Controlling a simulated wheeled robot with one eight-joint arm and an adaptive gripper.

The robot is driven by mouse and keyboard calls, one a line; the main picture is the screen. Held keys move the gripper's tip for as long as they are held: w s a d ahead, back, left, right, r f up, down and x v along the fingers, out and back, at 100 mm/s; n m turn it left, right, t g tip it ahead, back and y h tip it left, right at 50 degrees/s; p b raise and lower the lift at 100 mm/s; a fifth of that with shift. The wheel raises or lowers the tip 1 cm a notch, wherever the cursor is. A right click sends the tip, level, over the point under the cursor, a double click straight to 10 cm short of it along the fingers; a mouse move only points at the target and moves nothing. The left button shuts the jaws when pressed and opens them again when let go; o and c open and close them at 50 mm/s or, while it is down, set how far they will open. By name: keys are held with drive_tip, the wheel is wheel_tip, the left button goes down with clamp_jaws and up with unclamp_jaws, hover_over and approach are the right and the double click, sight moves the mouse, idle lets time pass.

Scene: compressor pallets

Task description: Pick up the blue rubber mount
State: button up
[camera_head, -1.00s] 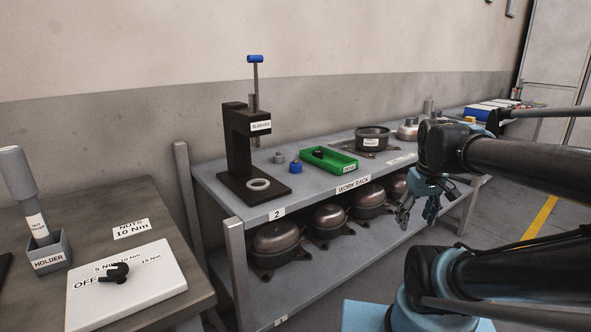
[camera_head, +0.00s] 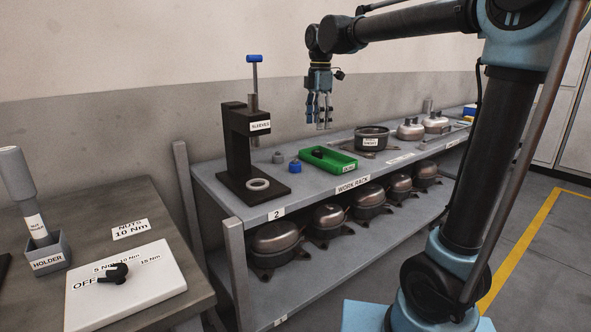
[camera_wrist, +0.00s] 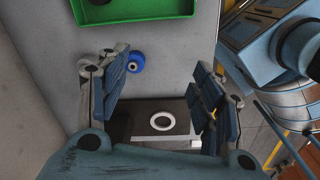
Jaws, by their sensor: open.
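The blue rubber mount (camera_head: 295,166) stands on the top shelf of the work rack, between the black press and the green tray. In the wrist view the blue mount (camera_wrist: 136,62) shows close beside the left finger, partly hidden by it. My gripper (camera_head: 319,122) points down above the rack, over the area of the green tray, well above the shelf. Its fingers are spread with nothing between them, and the gap also shows in the wrist view (camera_wrist: 162,95). A similar grey mount (camera_head: 279,157) stands just left of the blue one.
The black sleeve press (camera_head: 238,150) with a white ring (camera_head: 258,184) on its base stands left of the mount. The green tray (camera_head: 343,168) holds a dark part. A pot-like housing (camera_head: 371,133) stands further right. Compressors (camera_head: 276,238) fill the lower shelf.

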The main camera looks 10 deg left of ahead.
sight(295, 163)
drive_tip(key=a+n, duration=0.4)
drive_tip(key=a, duration=0.4)
drive_tip(key=shift+m, duration=0.3)
drive_tip(key=f, duration=1.6)
drive_tip(key=shift+w, duration=0.3)
drive_tip(key=shift+c, duration=0.2)
drive_tip(key=c, duration=1.2)
